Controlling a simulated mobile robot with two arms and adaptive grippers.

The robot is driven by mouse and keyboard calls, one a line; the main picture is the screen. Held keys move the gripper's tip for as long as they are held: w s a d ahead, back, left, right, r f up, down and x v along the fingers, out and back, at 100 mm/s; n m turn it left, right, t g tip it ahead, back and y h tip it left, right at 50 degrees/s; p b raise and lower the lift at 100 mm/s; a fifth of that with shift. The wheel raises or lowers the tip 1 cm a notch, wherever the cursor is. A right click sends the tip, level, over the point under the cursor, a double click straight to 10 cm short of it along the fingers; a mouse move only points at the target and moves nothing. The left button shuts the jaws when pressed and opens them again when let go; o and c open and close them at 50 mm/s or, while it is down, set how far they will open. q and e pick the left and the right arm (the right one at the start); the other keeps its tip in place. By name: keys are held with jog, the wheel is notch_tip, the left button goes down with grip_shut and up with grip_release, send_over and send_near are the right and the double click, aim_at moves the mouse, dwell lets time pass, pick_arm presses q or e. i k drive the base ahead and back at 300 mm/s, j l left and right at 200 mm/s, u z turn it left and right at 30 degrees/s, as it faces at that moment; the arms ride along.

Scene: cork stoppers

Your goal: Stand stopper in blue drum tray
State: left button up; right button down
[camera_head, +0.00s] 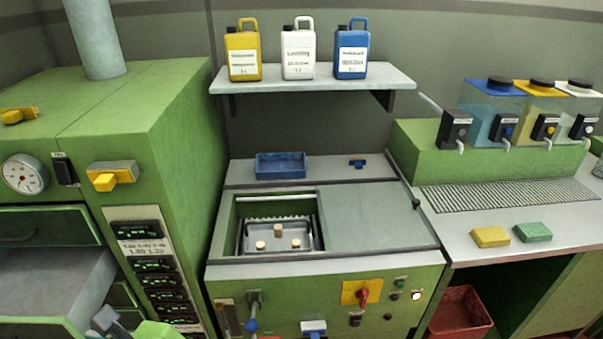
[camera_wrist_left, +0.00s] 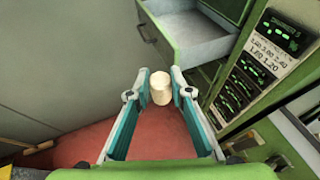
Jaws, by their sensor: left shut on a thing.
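A pale cork stopper (camera_wrist_left: 155,86) is between the two teal fingers of my left gripper (camera_wrist_left: 160,88), which is shut on it. It is held over the red floor, in front of the open drawer. Part of my left arm (camera_head: 155,332) shows at the lower left edge of the head view; the held stopper is not clear there. A blue tray (camera_head: 281,166) stands on the grey top behind the open machine well, and its inside looks empty. Several stoppers, including one at the back (camera_head: 278,230), stand in the well. My right gripper is out of view.
The open drawer (camera_head: 50,278) juts out at the left beside the green cabinet (camera_head: 150,110). A small blue object (camera_head: 357,163) lies right of the blue tray. A shelf (camera_head: 315,80) with jugs hangs above. Yellow (camera_head: 490,237) and green (camera_head: 532,232) sponges lie on the right counter.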

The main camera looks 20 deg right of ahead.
aim_at(281, 166)
jog(key=i+l+z, duration=0.1)
jog(key=z, duration=0.25)
jog(key=i+l+z, duration=0.1)
jog(key=z, duration=0.3)
jog(key=i+z, duration=0.15)
jog(key=z, duration=0.2)
